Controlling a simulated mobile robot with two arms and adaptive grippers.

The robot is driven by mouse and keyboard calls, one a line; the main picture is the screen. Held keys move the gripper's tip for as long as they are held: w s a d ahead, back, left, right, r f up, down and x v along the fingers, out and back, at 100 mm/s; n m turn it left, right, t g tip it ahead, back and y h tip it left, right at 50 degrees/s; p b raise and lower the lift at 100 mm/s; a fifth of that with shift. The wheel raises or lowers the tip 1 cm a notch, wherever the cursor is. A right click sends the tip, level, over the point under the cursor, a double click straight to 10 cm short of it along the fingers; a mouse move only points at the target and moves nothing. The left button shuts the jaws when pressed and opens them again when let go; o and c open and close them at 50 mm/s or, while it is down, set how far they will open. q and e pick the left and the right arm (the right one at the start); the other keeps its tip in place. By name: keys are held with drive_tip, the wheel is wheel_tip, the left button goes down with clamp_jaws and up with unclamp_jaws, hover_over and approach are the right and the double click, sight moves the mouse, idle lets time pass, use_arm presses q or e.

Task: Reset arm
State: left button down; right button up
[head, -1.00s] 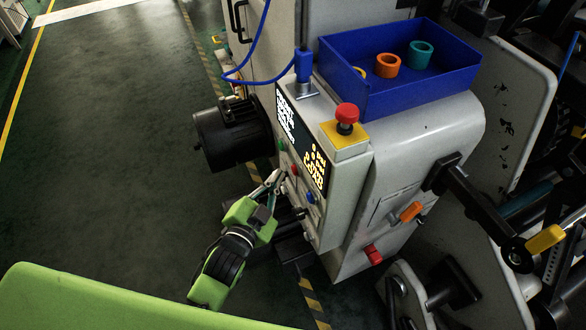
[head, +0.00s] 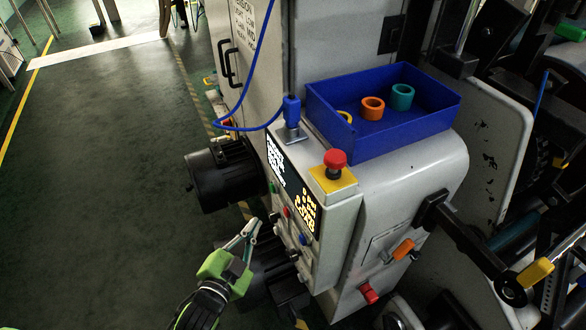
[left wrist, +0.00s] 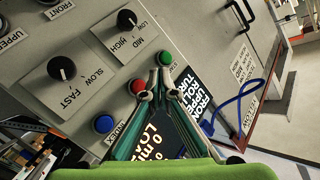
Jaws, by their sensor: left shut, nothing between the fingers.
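My left gripper (head: 249,230) is shut and empty in the head view. Its tips are just left of the control panel's edge, seemingly clear of it. The grey control panel (head: 318,256) carries a green button (head: 271,187), a red button (head: 286,212) and a blue button (head: 303,239) beside a dark display (head: 284,180). In the left wrist view, the gripper fingers (left wrist: 156,84) lie across the display, with tips in line with the gap between the green button (left wrist: 165,57) and the red button (left wrist: 137,86). My right gripper is not in view.
A blue tray (head: 440,118) with orange and teal rings sits on the machine top. A red mushroom button (head: 335,160) stands on a yellow base in front of it. Black motors (head: 222,178) stick out at left. The green floor (head: 110,130) farther left is clear.

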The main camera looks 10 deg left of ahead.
use_arm(q)
drive_tip(key=s+a+f+n+g+y, duration=0.1)
drive_tip(key=s+f+n+g, duration=0.3)
drive_tip(key=f, duration=1)
drive_tip(key=s+a+f+m+g+y, duration=0.1)
drive_tip(key=s+a+f+g, duration=0.15)
drive_tip(key=s+f, duration=0.85)
drive_tip(key=s+a+f+n+g, duration=0.2)
drive_tip(key=s+f+g, duration=0.2)
drive_tip(key=s+f, duration=0.7)
drive_tip(key=s+a+f+n+g+y, duration=0.1)
drive_tip(key=s+f+g, duration=0.3)
drive_tip(key=s+f, duration=0.7)
drive_tip(key=s+n, duration=0.1)
drive_tip(key=s, duration=0.3)
drive_tip(key=shift+a+f, duration=0.35)
drive_tip(key=shift+f, duration=0.05)
drive_tip(key=shift+g, duration=0.25)
